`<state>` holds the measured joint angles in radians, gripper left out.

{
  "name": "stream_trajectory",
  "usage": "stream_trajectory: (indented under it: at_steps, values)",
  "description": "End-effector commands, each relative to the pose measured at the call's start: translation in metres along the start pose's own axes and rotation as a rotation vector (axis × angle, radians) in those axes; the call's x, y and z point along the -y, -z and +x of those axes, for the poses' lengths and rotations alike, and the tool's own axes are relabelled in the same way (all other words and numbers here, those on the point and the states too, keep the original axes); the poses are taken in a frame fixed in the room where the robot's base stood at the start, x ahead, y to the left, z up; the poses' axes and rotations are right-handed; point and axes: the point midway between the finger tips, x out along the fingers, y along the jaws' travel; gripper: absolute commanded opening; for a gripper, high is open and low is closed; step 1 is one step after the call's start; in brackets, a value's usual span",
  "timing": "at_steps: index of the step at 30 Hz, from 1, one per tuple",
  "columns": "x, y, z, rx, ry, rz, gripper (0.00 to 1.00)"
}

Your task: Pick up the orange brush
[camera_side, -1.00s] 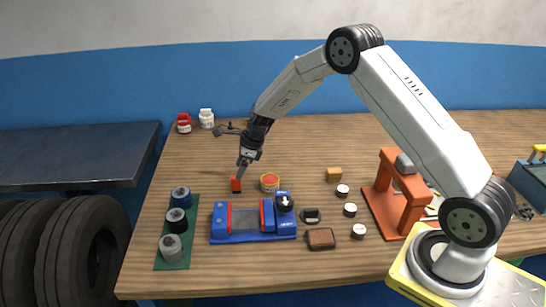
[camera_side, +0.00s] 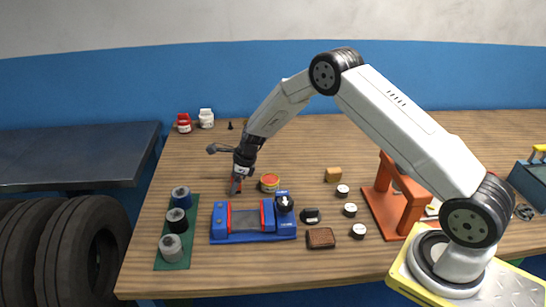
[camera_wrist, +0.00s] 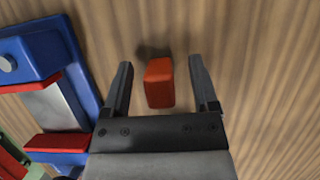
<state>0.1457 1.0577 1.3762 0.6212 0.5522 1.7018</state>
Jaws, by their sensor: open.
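The task's orange brush shows as a small orange-red block (camera_wrist: 159,83) in the wrist view, lying on the wooden table; I cannot make out bristles. My gripper (camera_wrist: 160,82) is open, with one finger on each side of the block and visible gaps on both sides. I cannot tell the exact height of the fingertips above the table.
A blue vise (camera_side: 253,222) with red jaws stands just in front of the gripper. A green mat (camera_side: 174,250) with several spools lies front left. The table behind the gripper is mostly clear.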

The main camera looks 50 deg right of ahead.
Motion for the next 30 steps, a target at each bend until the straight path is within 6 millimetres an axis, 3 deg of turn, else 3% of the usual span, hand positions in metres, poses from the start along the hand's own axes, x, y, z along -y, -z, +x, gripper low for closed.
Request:
stream_trajectory:
  at_steps: [18,20,24,26,30]
  values:
    - [0.0001,0.0003,0.0054,0.0,0.001,0.001,0.76]
    - [0.0001,0.0003,0.0053,0.0,0.001,0.001,0.61]
    - [0.0001,0.0003,0.0053,0.0,0.001,0.001,0.16]
    - [0.0001,0.0003,0.0053,0.0,0.001,0.001,0.0]
    - [0.0002,0.0002,0.0052,0.0,0.001,0.001,0.0]
